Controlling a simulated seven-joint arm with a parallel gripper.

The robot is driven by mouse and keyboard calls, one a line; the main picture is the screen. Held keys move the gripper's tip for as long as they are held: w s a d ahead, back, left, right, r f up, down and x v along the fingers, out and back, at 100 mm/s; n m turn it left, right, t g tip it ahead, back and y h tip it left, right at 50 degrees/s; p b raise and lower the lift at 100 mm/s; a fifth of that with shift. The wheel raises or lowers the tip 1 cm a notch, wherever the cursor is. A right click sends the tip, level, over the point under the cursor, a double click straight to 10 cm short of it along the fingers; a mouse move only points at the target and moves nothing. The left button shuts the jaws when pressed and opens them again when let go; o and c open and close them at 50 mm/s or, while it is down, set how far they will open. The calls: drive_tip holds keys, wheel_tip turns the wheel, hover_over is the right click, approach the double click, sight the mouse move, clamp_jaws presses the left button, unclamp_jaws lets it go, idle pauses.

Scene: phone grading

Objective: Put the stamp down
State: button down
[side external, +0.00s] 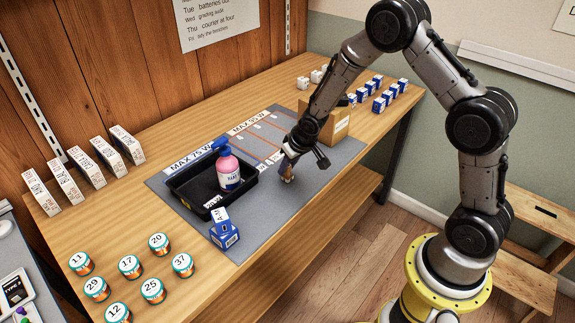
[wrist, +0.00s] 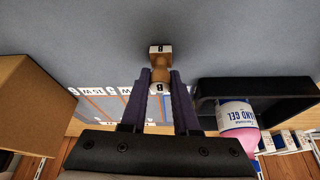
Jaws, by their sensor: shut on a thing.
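My gripper (side external: 291,165) is low over the grey mat (side external: 263,216), to the right of the black tray. It is shut on a small wooden stamp (wrist: 160,68), which shows between the two fingers in the wrist view. The stamp has a pale block end and a dark letter on a white label. In the side view the stamp (side external: 287,178) shows below the fingers, at or just above the mat; I cannot tell whether it touches.
The black tray (side external: 188,205) holds a pink hand gel bottle (side external: 229,172). Blue-and-white boxes (side external: 224,238) stand at its front corner. A cardboard box (side external: 338,125) stands behind my gripper. Numbered jars (side external: 130,266) and white-and-red boxes (side external: 69,187) are at left. The mat's near right part is clear.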

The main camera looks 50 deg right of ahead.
drive_tip(key=c, duration=0.7)
unclamp_jaws()
drive_tip(key=shift+o, duration=0.2)
drive_tip(key=shift+r, duration=0.15)
drive_tip(key=s+a+f+v, duration=0.1)
drive_tip(key=s+v, duration=0.1)
drive_tip(key=v, duration=1.1)
drive_tip(key=s+a+f+v, duration=0.1)
drive_tip(key=s+v, duration=0.2)
drive_tip(key=v, duration=1.1)
drive_tip(key=s+a+r+n, duration=0.1)
drive_tip(key=s+a+r, duration=0.1)
drive_tip(key=s, duration=1.3)
drive_tip(key=shift+r+n+t+y, duration=0.2)
drive_tip(key=shift+n+t+y, duration=0.2)
drive_tip(key=shift+a, duration=0.1)
